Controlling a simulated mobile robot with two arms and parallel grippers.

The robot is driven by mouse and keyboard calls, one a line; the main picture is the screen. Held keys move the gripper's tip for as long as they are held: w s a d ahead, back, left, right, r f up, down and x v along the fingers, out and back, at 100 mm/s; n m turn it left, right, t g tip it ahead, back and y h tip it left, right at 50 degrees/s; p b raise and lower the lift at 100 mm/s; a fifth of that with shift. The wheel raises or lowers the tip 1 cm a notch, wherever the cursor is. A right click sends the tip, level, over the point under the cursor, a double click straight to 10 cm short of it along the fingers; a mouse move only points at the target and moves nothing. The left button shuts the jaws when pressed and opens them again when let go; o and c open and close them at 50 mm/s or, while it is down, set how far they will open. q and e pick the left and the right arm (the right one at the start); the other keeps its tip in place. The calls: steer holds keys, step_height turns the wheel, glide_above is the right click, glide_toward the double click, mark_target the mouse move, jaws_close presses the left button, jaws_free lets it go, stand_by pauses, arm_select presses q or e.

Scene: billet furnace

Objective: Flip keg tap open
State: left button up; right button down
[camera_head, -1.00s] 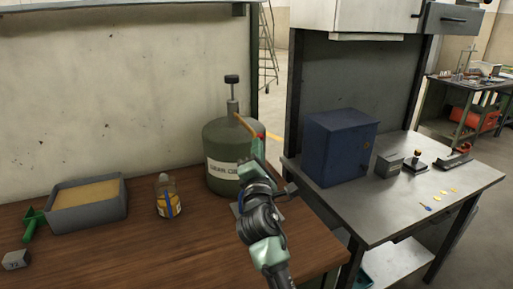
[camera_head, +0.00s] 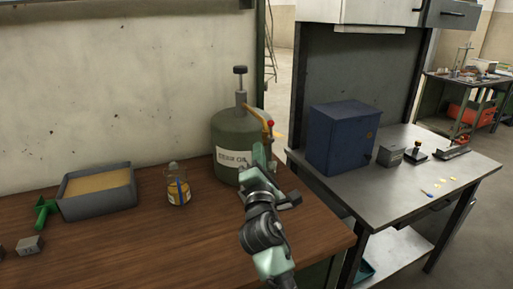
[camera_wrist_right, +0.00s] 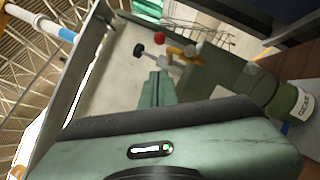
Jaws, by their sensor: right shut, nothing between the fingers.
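The olive green keg (camera_head: 228,135) stands upright on the wooden bench, with a white label and a black-knobbed stem on top. Its brass tap (camera_head: 257,114) slopes down to the right, with a red knob (camera_head: 270,124) near its end. The right wrist view also shows the keg (camera_wrist_right: 270,88), the brass tap (camera_wrist_right: 178,55) and the red knob (camera_wrist_right: 160,38). My right gripper (camera_head: 259,152) is shut and empty, in front of the keg's right side and below the tap. Its fingers (camera_wrist_right: 153,88) look apart from the tap. My left gripper is out of view.
A small bottle (camera_head: 179,190) stands left of the keg, and a grey sand-filled tray (camera_head: 97,207) sits farther left. A blue box (camera_head: 335,140) stands on the metal table at right. The bench front is mostly clear.

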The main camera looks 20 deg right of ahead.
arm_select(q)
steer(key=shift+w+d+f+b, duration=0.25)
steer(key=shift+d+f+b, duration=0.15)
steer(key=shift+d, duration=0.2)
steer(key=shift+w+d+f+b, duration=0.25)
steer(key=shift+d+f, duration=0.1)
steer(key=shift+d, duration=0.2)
arm_select(e)
steer(key=v, duration=0.6)
steer(key=shift+s+d+f, duration=0.2)
steer(key=shift+d, duration=0.05)
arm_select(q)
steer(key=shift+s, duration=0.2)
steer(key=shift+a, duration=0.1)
